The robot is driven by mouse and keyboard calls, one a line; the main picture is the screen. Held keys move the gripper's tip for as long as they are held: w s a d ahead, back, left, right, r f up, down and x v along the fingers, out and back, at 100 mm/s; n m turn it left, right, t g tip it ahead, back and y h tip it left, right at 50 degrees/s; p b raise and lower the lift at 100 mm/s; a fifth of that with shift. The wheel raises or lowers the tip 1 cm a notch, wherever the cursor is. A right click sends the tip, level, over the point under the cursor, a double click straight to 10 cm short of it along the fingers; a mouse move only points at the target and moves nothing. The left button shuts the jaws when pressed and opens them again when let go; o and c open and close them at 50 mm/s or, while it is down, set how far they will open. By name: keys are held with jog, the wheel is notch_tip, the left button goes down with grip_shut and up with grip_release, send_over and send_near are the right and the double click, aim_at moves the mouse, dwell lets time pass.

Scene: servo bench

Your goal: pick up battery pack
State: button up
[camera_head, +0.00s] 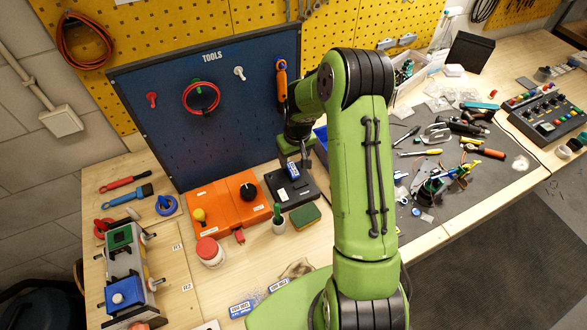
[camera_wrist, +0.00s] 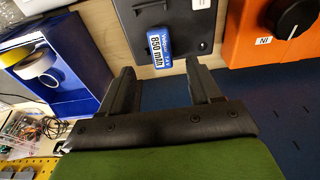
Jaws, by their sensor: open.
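A blue battery pack (camera_head: 293,170) with a white label sits on a black charger-like box (camera_head: 308,188) on the bench. In the wrist view the battery pack (camera_wrist: 160,46) shows its "850 mAh" label, at the edge of the black box (camera_wrist: 192,17). My gripper (camera_wrist: 158,78) is open and empty. Its two fingers point toward the battery pack, which lies just beyond the fingertips and between their lines. In the head view my gripper (camera_head: 303,160) is above the black box, partly hidden by my arm.
An orange box (camera_head: 230,203) with a black knob stands left of the black box. A green sponge (camera_head: 305,216) and a small cup (camera_head: 278,225) are in front. Blue-and-white packs (camera_head: 242,308) lie near the front edge. The blue tool panel (camera_head: 225,130) rises behind.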

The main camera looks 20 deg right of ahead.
aim_at(292, 169)
jog(key=f, duration=0.3)
jog(key=f+p, duration=0.1)
jog(key=f, duration=0.1)
jog(key=shift+w+a, duration=0.15)
jog(key=shift+w, duration=0.15)
jog(key=shift+w+f, duration=0.15)
jog(key=shift+f, duration=0.2)
jog(key=shift+c, duration=1)
grip_shut()
